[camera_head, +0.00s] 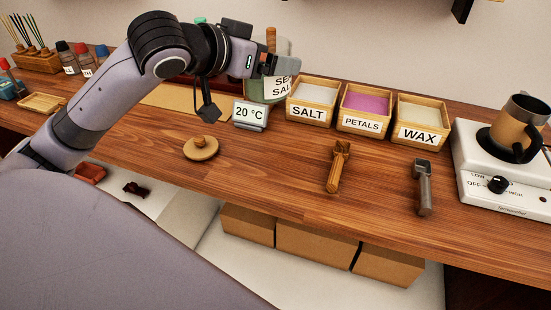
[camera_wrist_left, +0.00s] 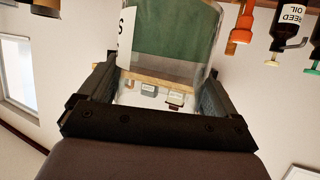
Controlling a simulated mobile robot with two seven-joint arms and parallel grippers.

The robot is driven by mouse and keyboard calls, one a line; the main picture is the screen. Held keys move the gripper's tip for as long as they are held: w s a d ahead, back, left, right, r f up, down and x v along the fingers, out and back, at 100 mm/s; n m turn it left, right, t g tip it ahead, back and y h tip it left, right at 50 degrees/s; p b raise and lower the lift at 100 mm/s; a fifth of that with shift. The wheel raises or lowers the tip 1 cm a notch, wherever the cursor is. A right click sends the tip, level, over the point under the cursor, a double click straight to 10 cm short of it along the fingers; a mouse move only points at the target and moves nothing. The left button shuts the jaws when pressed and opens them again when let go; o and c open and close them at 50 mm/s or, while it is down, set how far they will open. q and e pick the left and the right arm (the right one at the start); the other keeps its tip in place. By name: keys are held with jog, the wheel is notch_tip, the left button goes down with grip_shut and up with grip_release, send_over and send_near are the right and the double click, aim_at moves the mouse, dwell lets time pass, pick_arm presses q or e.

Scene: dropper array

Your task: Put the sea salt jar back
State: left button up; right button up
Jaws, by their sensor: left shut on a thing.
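The sea salt jar (camera_head: 256,88) is a clear jar with green contents and a white label, near the back of the counter. My left gripper (camera_head: 283,64) is shut on it from above in the head view. In the left wrist view the jar (camera_wrist_left: 172,45) sits between the fingers of the gripper (camera_wrist_left: 160,82). The jar's base is partly hidden behind the 20 °C display, so I cannot tell whether it touches the counter. My right gripper is not in view.
The 20 °C display (camera_head: 249,114) stands right in front of the jar. Boxes of salt (camera_head: 308,113), petals (camera_head: 361,123) and wax (camera_head: 419,133) stand to the right. A wooden scoop (camera_head: 336,170), a metal scoop (camera_head: 423,188) and a hot plate (camera_head: 500,178) are further right.

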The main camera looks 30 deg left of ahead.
pick_arm(q)
notch_tip(320, 180, down, 20)
jog(key=b, duration=0.3)
jog(key=shift+s+r, duration=0.1)
jog(key=shift+r, duration=0.15)
jog(key=shift+f, duration=0.15)
jog(key=o, duration=1.2)
jog(key=v, duration=0.5)
jog(key=shift+s+b, duration=0.3)
jog(key=shift+s, duration=0.1)
jog(key=shift+p+v, duration=2.85)
jog(key=shift+v, duration=0.35)
